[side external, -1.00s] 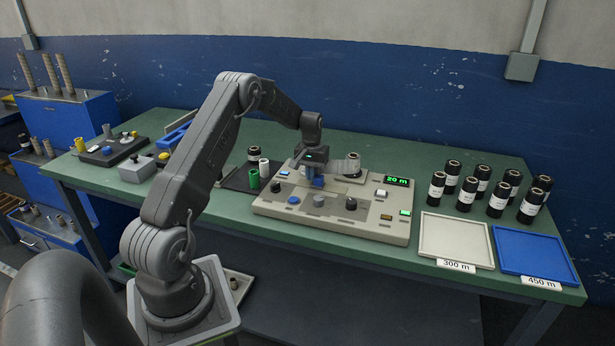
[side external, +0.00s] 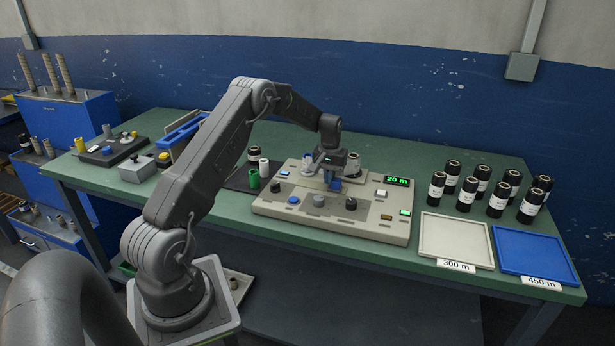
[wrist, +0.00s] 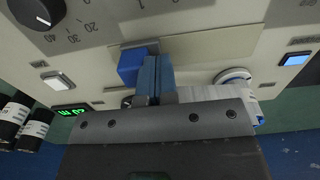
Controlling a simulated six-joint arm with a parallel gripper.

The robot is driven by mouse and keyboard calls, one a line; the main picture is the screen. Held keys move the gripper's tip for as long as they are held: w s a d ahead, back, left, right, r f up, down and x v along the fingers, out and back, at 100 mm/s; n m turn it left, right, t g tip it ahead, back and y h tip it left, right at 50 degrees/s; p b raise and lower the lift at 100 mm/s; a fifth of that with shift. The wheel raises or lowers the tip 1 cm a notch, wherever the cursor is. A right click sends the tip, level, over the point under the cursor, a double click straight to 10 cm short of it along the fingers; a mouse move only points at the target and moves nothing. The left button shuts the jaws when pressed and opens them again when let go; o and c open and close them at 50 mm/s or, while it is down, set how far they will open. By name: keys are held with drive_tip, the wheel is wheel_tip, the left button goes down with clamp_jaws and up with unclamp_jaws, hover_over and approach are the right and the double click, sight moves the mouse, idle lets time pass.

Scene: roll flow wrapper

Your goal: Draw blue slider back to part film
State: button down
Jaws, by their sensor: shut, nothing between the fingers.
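The blue slider (wrist: 132,65) shows as a bright blue block on the beige wrapper panel (wrist: 90,68) in the wrist view. My gripper (wrist: 157,72) has its blue-toned fingers closed together right beside the block, on its right side in that view; they look in contact, but the block is not between them. In the side view, my gripper (side external: 333,183) points down over the middle of the wrapper (side external: 264,207), and slider and fingertips merge into one blue patch. A roll (wrist: 232,77) shows right of my fingers in the wrist view. The film is hard to make out.
A green display (side external: 397,181) reads 20 m. Black knobs (side external: 351,204) and buttons line the panel's front. Several black rolls (side external: 468,194) stand at the right, behind a beige tray (side external: 428,252) and a blue tray (side external: 510,266). A control box (side external: 137,168) stands at the left.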

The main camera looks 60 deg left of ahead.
drive_tip(key=shift+w+d, duration=0.2)
drive_tip(key=shift+d, duration=0.05)
drive_tip(key=shift+s+a, duration=0.45)
drive_tip(key=shift+a, duration=0.05)
wheel_tip(320, 180, up, 8)
idle(0.6)
drive_tip(key=s+d+r+m+t, duration=0.15)
drive_tip(key=s+d+r, duration=0.25)
drive_tip(key=d+r, duration=0.55)
drive_tip(key=s+d+r+m+t, duration=0.1)
drive_tip(key=s+d+r+m, duration=0.25)
drive_tip(key=d+r, duration=0.6)
drive_tip(key=s+d+f+m+t, duration=0.1)
drive_tip(key=s+d+m, duration=0.1)
drive_tip(key=s+d, duration=0.5)
drive_tip(key=s+d+f+m+t, duration=0.2)
drive_tip(key=s+d, duration=0.6)
drive_tip(key=s, duration=0.4)
drive_tip(key=shift+s, duration=0.4)
